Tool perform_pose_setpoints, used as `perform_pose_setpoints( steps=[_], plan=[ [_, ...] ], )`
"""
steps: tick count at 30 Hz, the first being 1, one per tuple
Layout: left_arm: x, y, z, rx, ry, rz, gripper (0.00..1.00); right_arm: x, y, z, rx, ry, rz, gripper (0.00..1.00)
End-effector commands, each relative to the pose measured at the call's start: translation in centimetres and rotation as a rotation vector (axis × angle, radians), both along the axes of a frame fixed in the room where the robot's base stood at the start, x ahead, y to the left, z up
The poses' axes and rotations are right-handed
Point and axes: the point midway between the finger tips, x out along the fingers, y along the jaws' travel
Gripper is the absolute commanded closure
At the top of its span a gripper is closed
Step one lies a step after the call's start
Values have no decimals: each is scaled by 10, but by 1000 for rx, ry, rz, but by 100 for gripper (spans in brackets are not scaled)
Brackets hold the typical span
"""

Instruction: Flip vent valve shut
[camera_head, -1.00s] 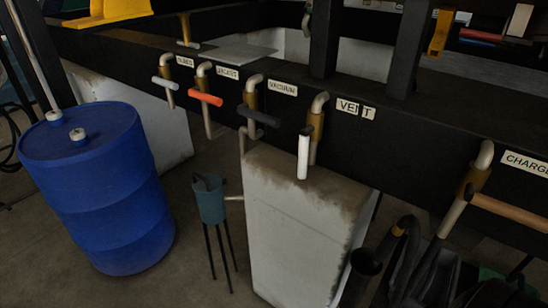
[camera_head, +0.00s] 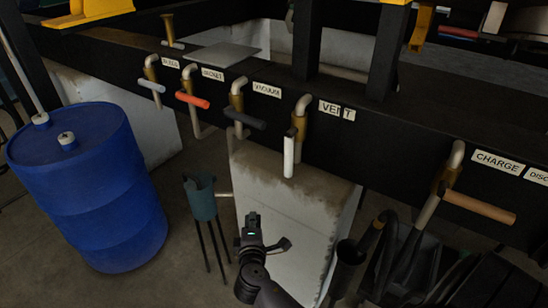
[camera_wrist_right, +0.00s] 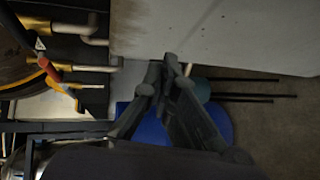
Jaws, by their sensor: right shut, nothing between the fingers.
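I cannot make out the white handle in the right wrist view. My left gripper is out of view.
A tan-handled valve (camera_head: 480,208) is at right. A blue drum (camera_head: 90,190), teal funnel (camera_head: 201,198) and pale block (camera_head: 290,225) stand below.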

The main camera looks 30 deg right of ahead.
Motion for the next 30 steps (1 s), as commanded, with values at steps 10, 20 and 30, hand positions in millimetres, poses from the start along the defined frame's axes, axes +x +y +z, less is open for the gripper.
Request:
perform_pose_setpoints(
  steps=[10, 20, 30],
  plan=[
    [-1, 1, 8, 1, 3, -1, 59, -2, -20, 129, -166, -193, -108, 100],
    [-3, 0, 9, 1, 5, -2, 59, 0, -21, 128, -165, -192, -107, 100],
    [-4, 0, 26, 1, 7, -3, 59, 44, -55, 131, -167, -193, -108, 100]
  ],
)
